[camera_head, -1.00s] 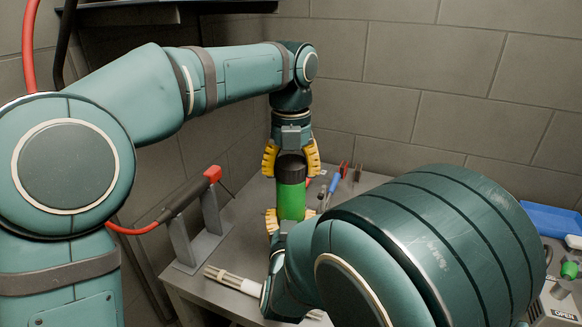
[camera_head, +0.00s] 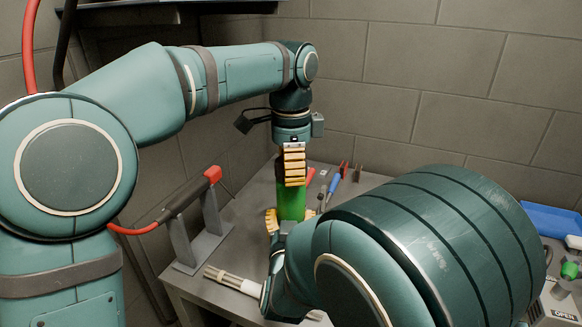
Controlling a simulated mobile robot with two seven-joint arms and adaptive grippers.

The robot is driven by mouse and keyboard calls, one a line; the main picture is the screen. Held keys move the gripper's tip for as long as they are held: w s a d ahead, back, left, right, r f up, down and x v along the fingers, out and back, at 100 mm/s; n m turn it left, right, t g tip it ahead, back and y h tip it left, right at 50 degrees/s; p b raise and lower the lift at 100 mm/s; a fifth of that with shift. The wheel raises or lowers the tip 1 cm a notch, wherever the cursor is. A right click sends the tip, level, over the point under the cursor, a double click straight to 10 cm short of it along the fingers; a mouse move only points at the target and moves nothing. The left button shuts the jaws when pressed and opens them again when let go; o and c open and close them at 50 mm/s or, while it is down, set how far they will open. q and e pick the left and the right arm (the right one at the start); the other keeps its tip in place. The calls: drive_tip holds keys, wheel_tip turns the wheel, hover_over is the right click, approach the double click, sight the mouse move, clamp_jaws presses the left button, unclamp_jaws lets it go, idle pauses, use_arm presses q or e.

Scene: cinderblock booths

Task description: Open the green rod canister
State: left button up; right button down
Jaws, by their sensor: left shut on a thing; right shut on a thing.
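The green rod canister (camera_head: 291,203) stands upright above the grey table, with a dark cap at its top. My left gripper (camera_head: 294,180) points straight down and is shut on the cap, its yellow fingers covering most of it. My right gripper (camera_head: 273,222) is shut on the lower part of the green body from the front. The canister's lower end and one right finger are hidden behind my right arm.
A torch-like tool with a red tip (camera_head: 212,175) rests on a grey stand (camera_head: 205,238) at left. A white rod-like piece (camera_head: 232,282) lies at the table's front. Small tools, including a blue-handled one (camera_head: 334,183), lie behind the canister. A blue tray (camera_head: 552,219) is at right.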

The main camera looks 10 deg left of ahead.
use_arm(q)
drive_tip(key=n, duration=0.3)
drive_tip(key=shift+n, duration=0.4)
drive_tip(key=n, duration=0.3)
drive_tip(key=shift+n, duration=0.3)
drive_tip(key=n, duration=0.5)
drive_tip(key=shift+n, duration=0.3)
drive_tip(key=n, duration=0.3)
drive_tip(key=shift+n, duration=0.4)
drive_tip(key=n, duration=0.3)
drive_tip(key=shift+r, duration=0.1)
drive_tip(key=n, duration=1.1)
drive_tip(key=shift+n, duration=0.3)
drive_tip(key=n, duration=0.9)
drive_tip(key=shift+n, duration=0.3)
drive_tip(key=n, duration=0.5)
drive_tip(key=o, duration=1.3)
